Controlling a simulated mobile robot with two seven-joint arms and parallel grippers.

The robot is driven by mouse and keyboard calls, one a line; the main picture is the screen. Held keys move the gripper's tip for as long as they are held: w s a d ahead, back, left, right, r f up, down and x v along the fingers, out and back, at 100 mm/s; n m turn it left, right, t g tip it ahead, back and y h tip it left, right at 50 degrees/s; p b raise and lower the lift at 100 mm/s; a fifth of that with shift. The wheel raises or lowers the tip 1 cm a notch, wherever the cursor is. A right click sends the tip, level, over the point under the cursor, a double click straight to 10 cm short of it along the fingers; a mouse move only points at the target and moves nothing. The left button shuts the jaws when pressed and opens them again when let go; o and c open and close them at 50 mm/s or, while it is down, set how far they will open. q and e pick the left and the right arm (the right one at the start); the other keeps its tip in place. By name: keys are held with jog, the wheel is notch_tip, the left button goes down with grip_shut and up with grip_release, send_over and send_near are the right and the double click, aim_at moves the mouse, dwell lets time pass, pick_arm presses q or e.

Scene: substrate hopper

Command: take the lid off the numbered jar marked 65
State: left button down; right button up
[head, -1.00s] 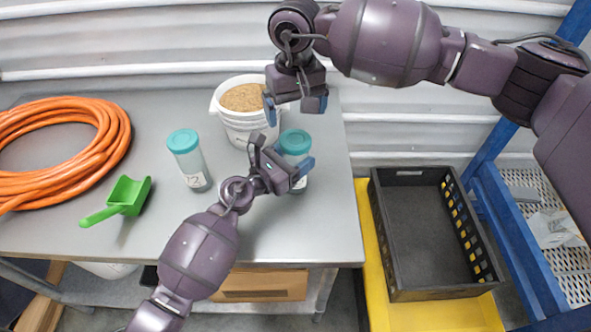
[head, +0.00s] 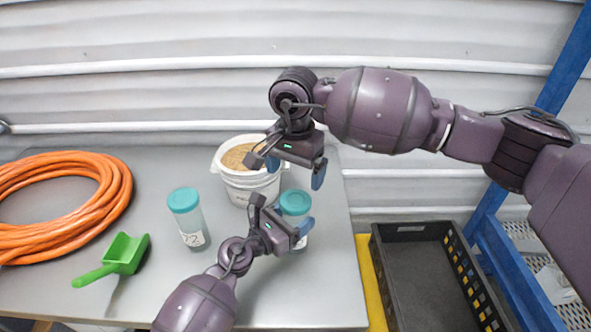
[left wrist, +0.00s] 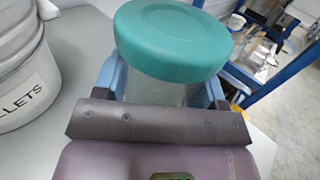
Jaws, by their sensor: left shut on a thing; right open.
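My left gripper (head: 282,213) is shut on a clear jar with a teal lid (head: 295,202) near the table's right side. In the left wrist view, the jar body (left wrist: 165,91) is between the blue fingers, and its teal lid (left wrist: 172,40) sits on top, above the fingers. No number shows on this jar. My right gripper (head: 289,172) is open and empty, above the held jar and apart from its lid. A second teal-lidded jar (head: 188,220) stands upright to the left; its label is partly readable and seems to end in 2.
A white bucket (head: 247,187) of pellets stands close behind the held jar. An orange hose coil (head: 110,205) and a green scoop (head: 122,254) lie on the grey table (head: 150,290) to the left. A black crate (head: 400,230) is beyond the table's right edge.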

aim_at(295, 199)
jog(key=m, duration=3.7)
jog(key=shift+m, duration=0.4)
jog(key=m, duration=0.5)
jog(key=shift+m, duration=0.3)
jog(key=m, duration=0.4)
jog(key=shift+m, duration=0.3)
jog(key=shift+f, duration=4)
